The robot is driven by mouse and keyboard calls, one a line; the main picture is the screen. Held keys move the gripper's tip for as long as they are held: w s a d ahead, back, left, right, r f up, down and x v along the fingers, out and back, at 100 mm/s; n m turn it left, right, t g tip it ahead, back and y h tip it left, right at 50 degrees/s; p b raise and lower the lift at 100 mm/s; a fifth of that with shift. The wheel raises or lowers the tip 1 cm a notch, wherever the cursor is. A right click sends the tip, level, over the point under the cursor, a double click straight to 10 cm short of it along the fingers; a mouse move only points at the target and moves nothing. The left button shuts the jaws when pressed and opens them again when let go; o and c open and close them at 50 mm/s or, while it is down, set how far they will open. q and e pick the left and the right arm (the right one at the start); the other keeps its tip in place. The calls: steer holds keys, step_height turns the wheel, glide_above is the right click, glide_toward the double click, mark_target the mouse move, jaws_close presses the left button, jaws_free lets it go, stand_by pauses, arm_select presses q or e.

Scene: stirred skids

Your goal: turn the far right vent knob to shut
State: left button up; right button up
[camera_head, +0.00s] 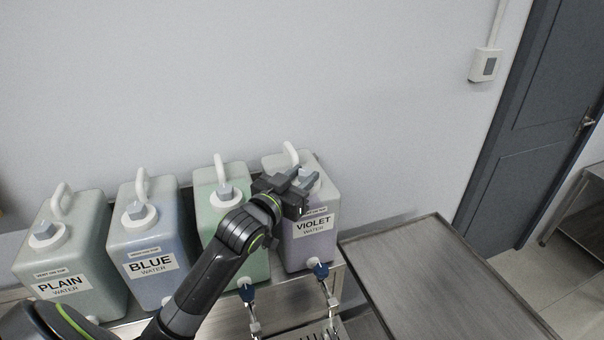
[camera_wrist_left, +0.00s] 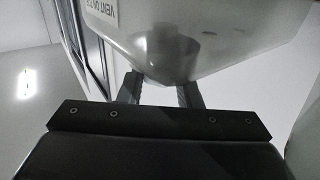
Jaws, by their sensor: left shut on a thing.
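The far right jug (camera_head: 305,238), labelled VIOLET WATER, stands at the right end of the row. Its grey vent knob (camera_head: 309,174) is on top, mostly covered by my left gripper (camera_head: 299,182). That gripper is shut on the knob, its arm reaching in from below left. In the left wrist view, the two dark fingers (camera_wrist_left: 161,92) stand apart below the pale jug wall (camera_wrist_left: 225,35), with a dim round shape between and above them. The knob's exact angle is hard to tell. My right gripper is not seen.
The green (camera_head: 205,178), BLUE (camera_head: 152,240) and PLAIN (camera_head: 72,260) jugs stand to the left, each with a grey knob and white handle. Blue taps (camera_head: 321,270) stick out in front. A bare metal table (camera_head: 440,280) is at right. The wall is close behind.

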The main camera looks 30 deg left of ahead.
arm_select(q)
steer(key=shift+r+h, duration=0.1)
steer(key=shift+h, duration=0.2)
steer(key=o, duration=1)
steer(key=shift+w, duration=0.1)
steer(key=s, duration=0.5)
steer(key=s+a+p, duration=0.1)
steer(key=s, duration=0.5)
steer(key=s+a, duration=0.1)
steer(key=s, duration=0.5)
steer(key=shift+s, duration=0.2)
steer(key=shift+f, duration=0.2)
